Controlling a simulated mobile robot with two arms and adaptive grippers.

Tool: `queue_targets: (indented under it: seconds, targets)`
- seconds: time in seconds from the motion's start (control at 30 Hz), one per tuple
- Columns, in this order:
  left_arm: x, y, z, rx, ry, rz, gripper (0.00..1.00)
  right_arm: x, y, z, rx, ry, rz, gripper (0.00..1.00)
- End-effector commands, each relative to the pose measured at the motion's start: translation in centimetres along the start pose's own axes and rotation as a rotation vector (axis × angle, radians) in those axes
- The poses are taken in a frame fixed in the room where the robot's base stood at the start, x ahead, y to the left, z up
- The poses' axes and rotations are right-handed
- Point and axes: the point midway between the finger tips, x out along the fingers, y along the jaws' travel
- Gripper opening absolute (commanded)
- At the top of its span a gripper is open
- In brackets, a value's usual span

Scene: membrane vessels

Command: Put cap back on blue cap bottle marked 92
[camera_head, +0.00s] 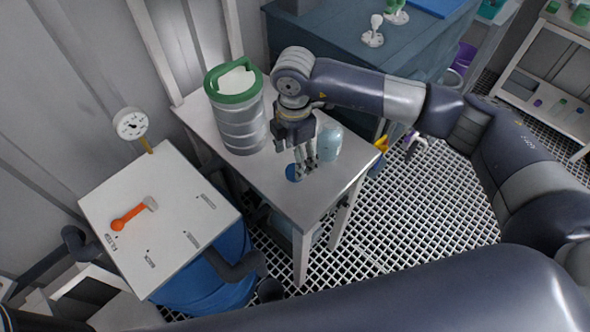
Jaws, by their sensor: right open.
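A pale blue translucent bottle (329,143) stands upright on the small white table, just right of my right gripper. No marking on it is readable, and its top is partly hidden by the gripper. A round blue cap (291,173) lies on the table in front of the bottle. My right gripper (305,171) points down, open, with its fingertips low over the table right beside the cap. I cannot tell whether a finger touches the cap. My left gripper is not in view.
A ribbed metal canister (239,122) with a green rim stands behind left on the table (262,178). A white-topped stand (165,215) with an orange-handled tool (132,214) is at left. A dark blue bench (340,38) is behind. The table's front corner is clear.

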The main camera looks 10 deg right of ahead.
Motion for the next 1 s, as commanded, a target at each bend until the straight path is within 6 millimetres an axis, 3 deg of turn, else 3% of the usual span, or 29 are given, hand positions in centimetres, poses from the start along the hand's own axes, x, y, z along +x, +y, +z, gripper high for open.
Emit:
queue_targets:
  seconds: [0.3,0.7,0.9,1.0]
  targets:
    - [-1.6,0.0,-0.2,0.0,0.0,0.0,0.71,4.3,-0.2,0.1,0.0,0.0,-0.004,0.65]
    - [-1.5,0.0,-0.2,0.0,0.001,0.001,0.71,4.8,-0.1,0.2,0.0,0.0,-0.002,0.65]
    - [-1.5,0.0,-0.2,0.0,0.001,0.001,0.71,4.8,-0.1,0.2,0.0,0.0,-0.002,0.34]
    - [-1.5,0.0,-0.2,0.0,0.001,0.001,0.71,4.8,-0.1,0.2,0.0,0.0,-0.002,0.31]
